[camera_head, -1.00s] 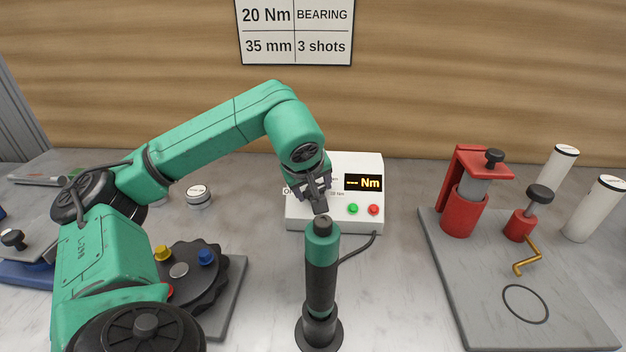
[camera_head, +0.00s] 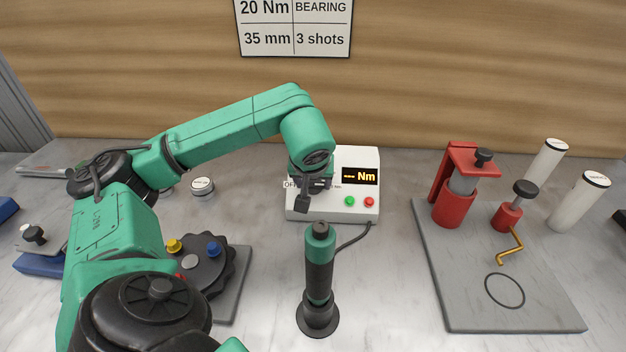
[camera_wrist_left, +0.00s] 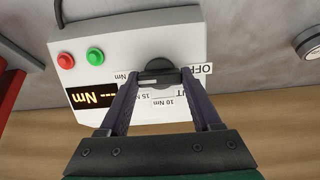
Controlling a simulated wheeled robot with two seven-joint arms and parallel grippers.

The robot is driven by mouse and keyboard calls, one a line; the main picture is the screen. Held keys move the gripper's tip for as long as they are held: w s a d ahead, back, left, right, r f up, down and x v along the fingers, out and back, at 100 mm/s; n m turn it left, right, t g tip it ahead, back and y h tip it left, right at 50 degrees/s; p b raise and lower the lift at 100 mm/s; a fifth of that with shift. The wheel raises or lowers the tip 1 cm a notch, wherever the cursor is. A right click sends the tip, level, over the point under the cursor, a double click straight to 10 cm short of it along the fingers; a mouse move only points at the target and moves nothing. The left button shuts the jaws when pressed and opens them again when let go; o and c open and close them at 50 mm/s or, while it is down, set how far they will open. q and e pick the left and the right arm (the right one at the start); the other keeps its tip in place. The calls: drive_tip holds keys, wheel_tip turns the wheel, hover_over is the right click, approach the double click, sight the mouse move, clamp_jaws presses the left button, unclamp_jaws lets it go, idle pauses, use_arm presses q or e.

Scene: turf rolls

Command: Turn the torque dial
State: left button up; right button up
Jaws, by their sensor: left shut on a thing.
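A white control box (camera_head: 333,214) stands at the back middle, with a display (camera_head: 360,177) reading "--- Nm" and a green and a red button. Its black round torque dial (camera_wrist_left: 159,69) shows in the left wrist view, with upside-down labels OFF, 10 Nm and 15 around it. My left gripper (camera_wrist_left: 160,80) is shut on the dial, one finger at each side. In the head view my left gripper (camera_head: 306,190) hides the dial. Which label the dial points to is not clear. My right gripper is not in view.
A green and black torque driver (camera_head: 319,270) stands upright in front of the box, its cable behind it. A grey plate (camera_head: 460,290) with red fixtures is at right. A black turret (camera_head: 215,270) with coloured knobs is at left. A wall sign (camera_head: 295,25) reads 20 Nm.

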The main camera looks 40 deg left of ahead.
use_arm(q)
drive_tip(key=shift+d+f, duration=0.1)
drive_tip(key=shift+f, duration=0.05)
drive_tip(key=o, duration=1.4)
drive_tip(key=shift+s+r, duration=0.1)
drive_tip(key=shift+r, duration=0.3)
drive_tip(key=p+v, duration=0.3)
drive_tip(key=v, duration=1.1)
drive_tip(key=shift+s+f, duration=0.1)
